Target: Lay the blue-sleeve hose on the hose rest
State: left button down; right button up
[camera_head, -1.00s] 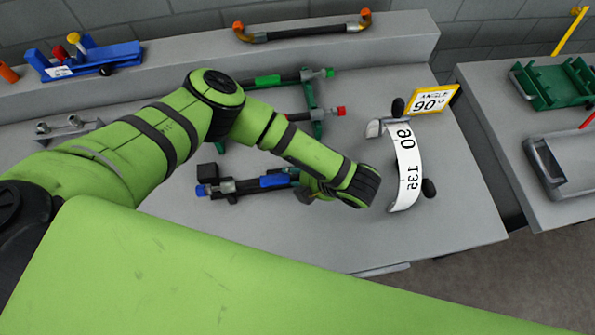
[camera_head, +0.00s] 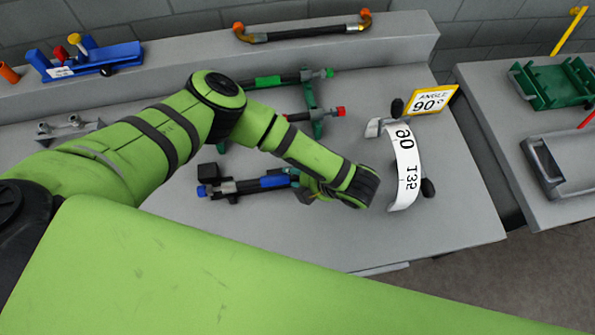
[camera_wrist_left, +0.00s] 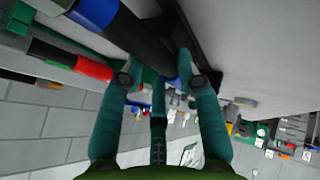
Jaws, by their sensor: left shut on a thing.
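The blue-sleeve hose (camera_head: 245,186) is a dark hose with a blue sleeve (camera_head: 274,182) and a blue left end. It lies roughly level over the front part of the bench in the head view. My left gripper (camera_head: 299,183) is shut on the hose at its right end, mostly hidden behind my wrist. In the left wrist view its teal fingers flank the dark hose (camera_wrist_left: 138,42). Black support pieces (camera_head: 207,170), which look like the hose rest, stand behind and under the hose. I cannot tell whether the hose touches them. My right gripper is not in view.
A green rack (camera_head: 311,97) behind holds a green-ended hose (camera_head: 290,78) and a red-ended hose (camera_head: 324,113). A white curved angle gauge (camera_head: 407,165) and a yellow-framed sign (camera_head: 433,100) stand to the right. Bare bench (camera_head: 265,232) lies in front.

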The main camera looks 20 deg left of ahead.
pick_arm(q)
jog(key=c, duration=0.8)
grip_release()
jog(key=v, duration=1.2)
